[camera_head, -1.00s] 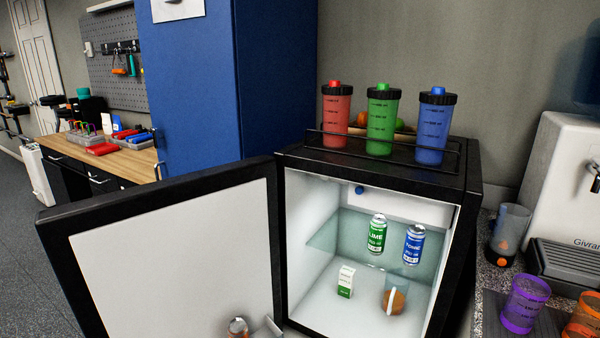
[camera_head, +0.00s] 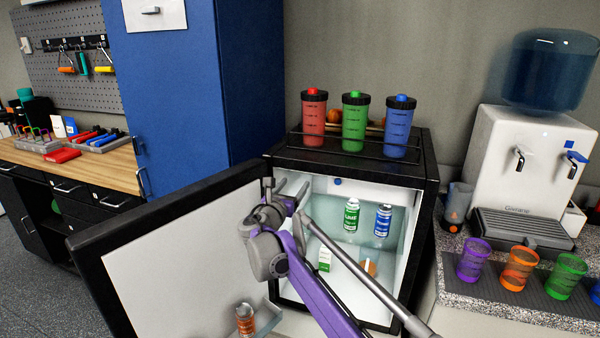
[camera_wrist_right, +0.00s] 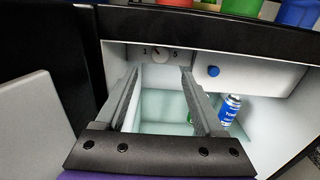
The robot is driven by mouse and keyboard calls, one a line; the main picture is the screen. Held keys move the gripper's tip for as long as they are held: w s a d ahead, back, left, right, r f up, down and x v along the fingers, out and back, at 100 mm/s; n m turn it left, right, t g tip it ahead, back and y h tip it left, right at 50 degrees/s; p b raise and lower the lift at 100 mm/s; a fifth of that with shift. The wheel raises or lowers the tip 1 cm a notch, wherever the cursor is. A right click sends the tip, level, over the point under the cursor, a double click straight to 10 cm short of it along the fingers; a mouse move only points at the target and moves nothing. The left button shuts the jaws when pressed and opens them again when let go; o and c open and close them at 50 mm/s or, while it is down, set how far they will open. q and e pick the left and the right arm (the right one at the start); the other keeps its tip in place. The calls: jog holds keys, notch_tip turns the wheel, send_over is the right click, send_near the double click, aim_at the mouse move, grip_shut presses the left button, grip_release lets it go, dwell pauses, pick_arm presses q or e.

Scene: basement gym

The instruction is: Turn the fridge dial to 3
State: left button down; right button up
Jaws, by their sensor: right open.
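The small black fridge (camera_head: 430,160) stands with its door (camera_head: 180,265) swung open to the left. In the right wrist view the pale round dial (camera_wrist_right: 160,54) sits on the white panel at the top of the fridge's inside, with a 1 to its left and a 5 to its right. Its exact setting is too small to read. My right gripper (camera_head: 291,188) is at the upper left of the fridge opening and hides the dial in the head view. In the wrist view its open, empty fingers (camera_wrist_right: 160,74) flank the dial's position, apart from it. My left gripper is out of view.
A blue knob (camera_wrist_right: 213,71) sits right of the dial. Green (camera_head: 351,214) and blue (camera_head: 383,218) cans stand on the glass shelf. Bottles (camera_head: 354,125) stand on the fridge top. A can (camera_head: 244,318) sits in the door's tray. A water dispenser (camera_head: 500,150) stands right.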

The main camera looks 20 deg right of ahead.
jog(key=x, duration=0.9)
jog(key=shift+p, duration=0.3)
jog(key=shift+d, duration=0.1)
grip_shut()
